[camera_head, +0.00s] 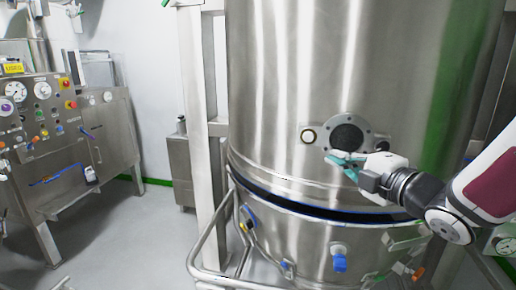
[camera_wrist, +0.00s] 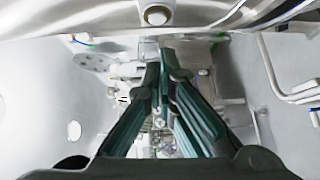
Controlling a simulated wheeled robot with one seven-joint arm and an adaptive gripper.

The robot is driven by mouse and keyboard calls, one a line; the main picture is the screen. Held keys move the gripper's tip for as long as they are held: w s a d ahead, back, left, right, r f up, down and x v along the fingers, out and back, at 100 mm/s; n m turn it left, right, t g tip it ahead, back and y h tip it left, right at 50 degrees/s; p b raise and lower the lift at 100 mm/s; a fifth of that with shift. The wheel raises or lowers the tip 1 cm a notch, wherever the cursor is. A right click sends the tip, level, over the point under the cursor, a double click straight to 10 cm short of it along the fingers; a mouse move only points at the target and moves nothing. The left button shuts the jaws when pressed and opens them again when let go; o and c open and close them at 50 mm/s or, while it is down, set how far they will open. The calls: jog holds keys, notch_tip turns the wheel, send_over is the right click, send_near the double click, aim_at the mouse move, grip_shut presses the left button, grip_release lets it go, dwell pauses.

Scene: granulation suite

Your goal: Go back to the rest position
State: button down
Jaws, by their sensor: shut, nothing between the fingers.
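My gripper (camera_head: 345,160) is in front of the large steel vessel (camera_head: 280,90), just below its round dark port (camera_head: 347,138). The arm comes in from the right edge. In the wrist view my gripper (camera_wrist: 160,52) shows two green fingers that meet at the tips, with nothing held between them. I cannot tell whether the fingertips touch the vessel wall.
Below are a blue-edged seam, a blue knob (camera_head: 340,262) and a tubular rail (camera_head: 200,250). A control panel with gauges (camera_head: 40,105) stands at left. The grey floor (camera_head: 140,235) between is clear.

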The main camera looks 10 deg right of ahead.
jog(key=s+d+f+m+g+h, duration=0.1)
jog(key=s+d+m+g+h, duration=0.3)
jog(key=s+m+h, duration=0.55)
jog(key=s+a+f+m+g+y, duration=0.1)
jog(key=s+a+f+m+g, duration=0.2)
jog(key=s+m, duration=0.3)
jog(key=s+a+f+m+g+y, duration=0.2)
jog(key=s+a+m+g, duration=0.3)
jog(key=s, duration=0.5)
jog(key=shift+s+f+m, duration=0.4)
jog(key=shift+m, duration=0.15)
jog(key=shift+d, duration=0.2)
